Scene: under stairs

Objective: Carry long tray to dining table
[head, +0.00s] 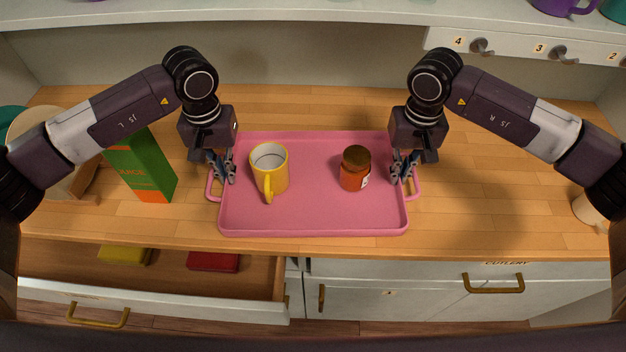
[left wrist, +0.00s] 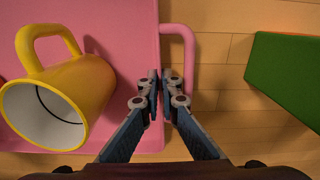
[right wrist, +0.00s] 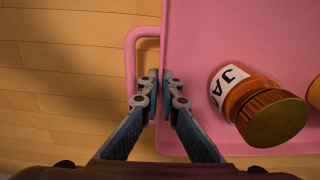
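The long tray (head: 310,218) is pink with a raised rim and a loop handle at each end, and looks flat on the wooden counter. A yellow mug (head: 270,172) stands on its left half and an orange jar with a brown lid (head: 355,170) on its right half. My left gripper (head: 224,178) is at the left handle, fingers nearly together at the tray's edge in the left wrist view (left wrist: 162,90). My right gripper (head: 402,178) is placed likewise at the right handle, also seen in the right wrist view (right wrist: 161,90). Fingers hide the exact contact.
A green juice carton (head: 140,165) stands left of the tray. Below the counter, an open drawer (head: 150,302) holds a yellow and a red item. A shelf with hooks (head: 482,46) hangs above. The counter right of the tray is mostly clear.

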